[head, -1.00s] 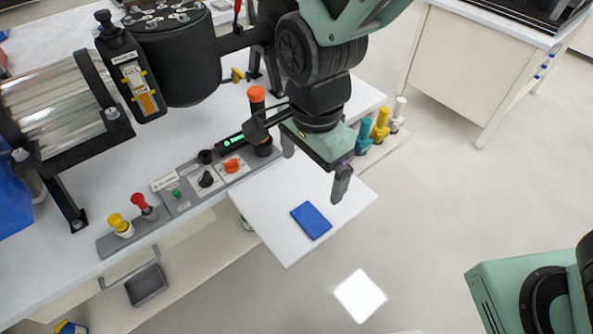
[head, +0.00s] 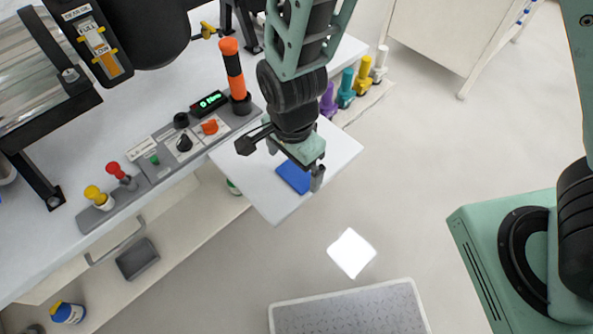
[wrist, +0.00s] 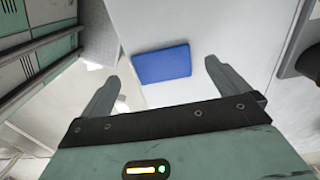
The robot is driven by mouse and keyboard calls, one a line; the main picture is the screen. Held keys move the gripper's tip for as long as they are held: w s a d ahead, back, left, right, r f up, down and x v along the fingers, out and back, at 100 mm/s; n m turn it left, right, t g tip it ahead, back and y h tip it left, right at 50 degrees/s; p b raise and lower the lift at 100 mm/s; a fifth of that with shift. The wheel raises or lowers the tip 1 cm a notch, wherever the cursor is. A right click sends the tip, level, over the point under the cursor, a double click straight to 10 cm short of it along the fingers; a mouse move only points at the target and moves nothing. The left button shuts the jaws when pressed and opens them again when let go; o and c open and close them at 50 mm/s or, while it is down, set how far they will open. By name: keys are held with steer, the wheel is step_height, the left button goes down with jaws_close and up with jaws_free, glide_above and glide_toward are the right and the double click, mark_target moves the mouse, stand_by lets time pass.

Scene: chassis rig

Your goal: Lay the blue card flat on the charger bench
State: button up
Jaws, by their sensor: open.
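The blue card (head: 292,177) lies flat on a white square shelf (head: 262,200) that juts out from the front of the white bench. My gripper (head: 295,172) is over this shelf, close to the card, and hides part of it in the head view. In the wrist view the whole card (wrist: 161,64) shows just beyond and between my gripper's two fingertips (wrist: 163,73). The fingers are spread apart with nothing between them. I cannot tell the exact height of the fingertips above the card. Which surface is the charger bench is not marked.
A control panel (head: 165,160) with knobs and an orange-and-black post (head: 234,75) stand left of the shelf. Several coloured plungers (head: 346,88) line the bench's right end. A patterned grey mat (head: 347,310) lies at the bottom.

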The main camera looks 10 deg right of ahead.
mark_target(293, 177)
steer(key=shift+w+f, duration=0.1)
steer(key=shift+f, duration=1.6)
steer(key=shift+f, duration=0.1)
steer(key=shift+c, duration=0.3)
steer(key=c, duration=1)
